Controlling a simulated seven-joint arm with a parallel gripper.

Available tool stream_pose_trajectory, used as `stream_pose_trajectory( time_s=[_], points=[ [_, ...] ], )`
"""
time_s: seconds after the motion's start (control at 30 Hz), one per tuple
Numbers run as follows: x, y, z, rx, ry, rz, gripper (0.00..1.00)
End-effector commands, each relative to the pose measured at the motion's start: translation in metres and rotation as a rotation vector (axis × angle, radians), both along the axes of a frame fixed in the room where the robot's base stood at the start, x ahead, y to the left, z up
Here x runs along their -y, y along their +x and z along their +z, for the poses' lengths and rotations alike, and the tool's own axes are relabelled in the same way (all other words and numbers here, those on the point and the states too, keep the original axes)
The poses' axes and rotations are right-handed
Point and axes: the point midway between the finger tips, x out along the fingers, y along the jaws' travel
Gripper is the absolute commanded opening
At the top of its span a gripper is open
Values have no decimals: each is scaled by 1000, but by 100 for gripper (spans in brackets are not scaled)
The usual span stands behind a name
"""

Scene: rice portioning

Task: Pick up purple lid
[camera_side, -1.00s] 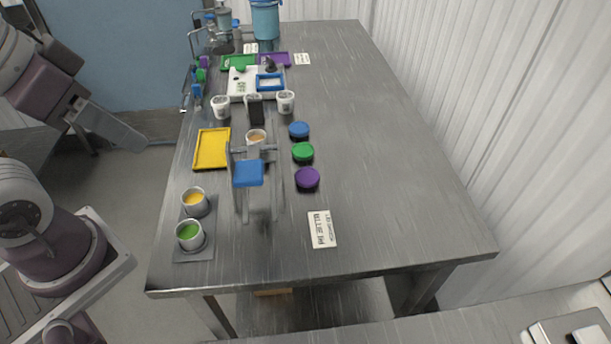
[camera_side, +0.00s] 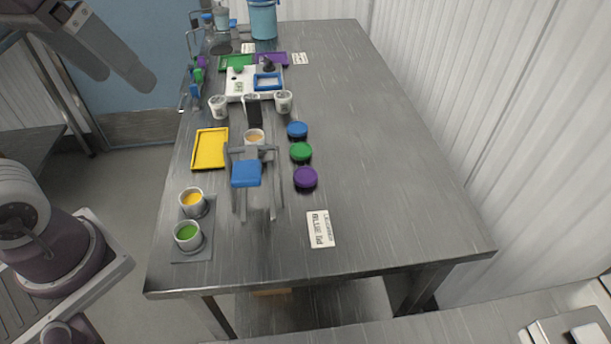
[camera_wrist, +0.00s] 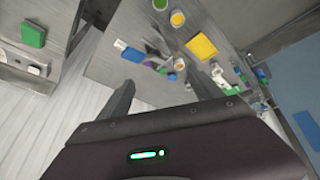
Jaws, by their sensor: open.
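The purple lid (camera_side: 305,177) lies flat on the metal table, nearest in a row of three lids in the side view. The green lid (camera_side: 301,152) is behind it and the blue lid (camera_side: 297,130) farther back. My gripper (camera_side: 125,80) is high at the upper left, beyond the table's left edge and well apart from the purple lid. In the wrist view my gripper (camera_wrist: 160,76) has its fingers spread with nothing held between them. The lids are too small there to tell apart surely.
A grey stand with a blue block (camera_side: 246,173) rises left of the purple lid. A yellow tray (camera_side: 210,149) and two cups, yellow (camera_side: 192,202) and green (camera_side: 188,236), stand farther left. A card (camera_side: 320,229) lies in front. The table's right side is clear.

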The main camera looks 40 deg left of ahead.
Motion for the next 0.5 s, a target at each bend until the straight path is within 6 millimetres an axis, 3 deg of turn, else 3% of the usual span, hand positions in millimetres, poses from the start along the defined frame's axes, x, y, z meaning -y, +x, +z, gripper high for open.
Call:
stream_pose_trajectory(
  time_s=[0.1, 0.23, 0.4, 0.5],
  points=[
    [5, 43, 24, -87, -125, 209, 75],
    [11, 97, 40, -189, -237, 484, 75],
    [25, 161, 38, -294, -314, 822, 75],
    [34, 190, 30, -333, -329, 986, 75]
  ],
)
